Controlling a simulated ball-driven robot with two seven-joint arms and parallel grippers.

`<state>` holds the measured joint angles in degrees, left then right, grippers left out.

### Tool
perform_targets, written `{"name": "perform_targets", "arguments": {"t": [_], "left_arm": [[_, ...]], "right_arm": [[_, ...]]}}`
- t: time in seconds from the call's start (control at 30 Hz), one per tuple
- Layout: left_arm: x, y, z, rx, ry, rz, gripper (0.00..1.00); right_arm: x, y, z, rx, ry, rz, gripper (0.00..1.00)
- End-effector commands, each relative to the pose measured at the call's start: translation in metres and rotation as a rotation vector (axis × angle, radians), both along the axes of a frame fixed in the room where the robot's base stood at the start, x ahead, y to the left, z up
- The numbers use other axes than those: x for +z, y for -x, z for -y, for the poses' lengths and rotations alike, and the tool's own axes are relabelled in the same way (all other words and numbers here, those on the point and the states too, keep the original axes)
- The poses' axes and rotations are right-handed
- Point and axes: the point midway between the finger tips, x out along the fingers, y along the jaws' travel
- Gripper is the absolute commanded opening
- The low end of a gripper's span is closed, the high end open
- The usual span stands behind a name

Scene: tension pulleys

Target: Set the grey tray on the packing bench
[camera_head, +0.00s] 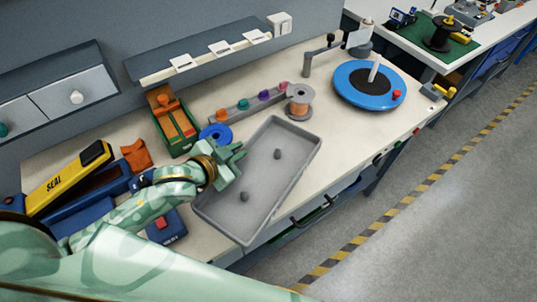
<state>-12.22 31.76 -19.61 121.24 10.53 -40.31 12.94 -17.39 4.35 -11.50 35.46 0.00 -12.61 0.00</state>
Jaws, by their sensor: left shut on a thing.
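My left gripper (235,160), pale green, is shut on the tray's left long rim. My right gripper is not in view.
A yellow sealer (70,178) stands at the left. A copper spool (299,101), a blue turntable (368,83) and a green-and-orange holder (172,119) stand behind the tray. Another bench with a green mat (431,38) is at upper right. Striped tape (430,180) marks the floor.

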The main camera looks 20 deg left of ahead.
Motion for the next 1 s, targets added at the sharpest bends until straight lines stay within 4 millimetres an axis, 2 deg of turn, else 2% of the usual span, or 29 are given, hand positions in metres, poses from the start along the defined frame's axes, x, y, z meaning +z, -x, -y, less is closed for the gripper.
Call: {"name": "perform_targets", "arguments": {"t": [0.03,0.17,0.3,0.4,0.63,0.8,1.0], "left_arm": [[-0.008,-0.017,0.003,0.001,0.002,0.005,0.00],[-0.026,-0.054,0.012,0.002,0.002,0.003,0.00],[-0.059,-0.077,0.017,0.003,0.002,-0.001,0.00],[-0.072,-0.088,0.020,0.002,0.001,0.000,0.00],[-0.085,-0.101,0.022,0.001,0.002,0.001,0.00],[-0.113,-0.100,0.023,0.001,0.002,-0.002,0.00],[-0.113,-0.100,0.022,0.001,0.002,0.000,0.00]], "right_arm": [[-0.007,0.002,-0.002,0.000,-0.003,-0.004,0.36],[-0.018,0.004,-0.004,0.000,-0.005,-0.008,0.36],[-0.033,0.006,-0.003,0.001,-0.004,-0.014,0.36],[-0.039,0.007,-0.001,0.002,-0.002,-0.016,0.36],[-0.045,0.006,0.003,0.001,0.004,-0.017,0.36],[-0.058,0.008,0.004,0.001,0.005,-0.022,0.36],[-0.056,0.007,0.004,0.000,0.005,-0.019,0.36]]}}
